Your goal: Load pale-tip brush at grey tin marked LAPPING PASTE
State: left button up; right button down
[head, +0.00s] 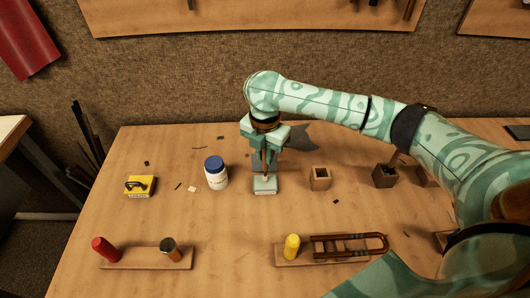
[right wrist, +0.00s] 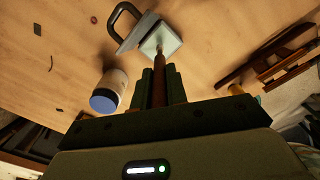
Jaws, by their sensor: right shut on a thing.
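A small grey square tin (head: 264,186) stands at the middle of the bench. It also shows in the right wrist view (right wrist: 170,38); I cannot read a marking on it. My right gripper (head: 265,152) is above the tin, shut on a brush with a reddish-brown handle (right wrist: 158,82). The brush points down and its tip meets the tin's top in the picture; I cannot tell whether it touches. The tip's colour is hard to make out. My left gripper is not in view.
A white jar with a blue lid (head: 216,173) stands left of the tin. A small wooden block (head: 320,179) and a dark block (head: 384,176) stand to the right. A yellow box (head: 140,187) is farther left. Two wooden racks (head: 142,263) (head: 283,261) lie at the front.

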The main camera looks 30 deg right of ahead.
jog(key=shift+f, duration=0.5)
dwell(0.6)
jog(key=shift+s+f+p, duration=0.15)
jog(key=shift+p, duration=0.3)
dwell(1.9)
notch_tip(320, 180, up, 2)
jog(key=p, duration=0.2)
jog(key=shift+p, duration=0.35)
notch_tip(320, 180, up, 5)
jog(key=p, duration=0.6)
dwell(0.4)
